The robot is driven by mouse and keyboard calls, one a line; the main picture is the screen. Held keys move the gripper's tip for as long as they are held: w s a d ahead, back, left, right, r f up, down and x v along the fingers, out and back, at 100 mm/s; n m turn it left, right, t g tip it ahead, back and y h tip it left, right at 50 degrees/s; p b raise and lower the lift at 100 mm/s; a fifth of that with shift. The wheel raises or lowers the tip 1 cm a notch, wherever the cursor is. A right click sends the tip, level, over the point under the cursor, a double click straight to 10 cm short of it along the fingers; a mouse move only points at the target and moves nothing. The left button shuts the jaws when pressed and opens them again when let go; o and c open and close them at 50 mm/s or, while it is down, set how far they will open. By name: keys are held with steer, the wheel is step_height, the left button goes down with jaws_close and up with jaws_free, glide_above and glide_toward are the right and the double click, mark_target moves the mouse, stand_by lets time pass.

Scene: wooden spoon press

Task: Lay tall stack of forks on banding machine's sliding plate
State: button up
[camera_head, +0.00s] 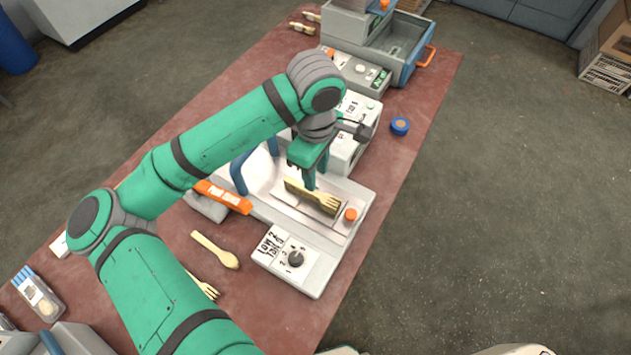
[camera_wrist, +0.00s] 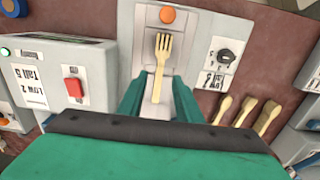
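The stack of wooden forks (camera_head: 325,203) lies over the long plate of the banding machine (camera_head: 283,209), tines toward the orange button. From above, the wrist view shows one top fork (camera_wrist: 162,50) lined up along the sliding plate (camera_wrist: 149,50). My gripper (camera_head: 310,184) is directly above the stack, pointing down. Its fingers (camera_wrist: 160,85) stand on either side of the fork handle, with bare plate showing between them, so it looks open. Whether the stack's underside fully touches the plate is hard to see.
A loose wooden spoon (camera_head: 216,250) and fork (camera_head: 204,286) lie left of the machine. A dial panel (camera_head: 288,257) is at its front. A control box with a red button (camera_wrist: 73,88) stands beside it. A blue roll (camera_head: 400,126) and a blue drawer (camera_head: 409,55) are farther back.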

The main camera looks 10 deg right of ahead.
steer(key=shift+r, duration=1.25)
steer(key=shift+w, duration=0.1)
steer(key=shift+a, duration=0.1)
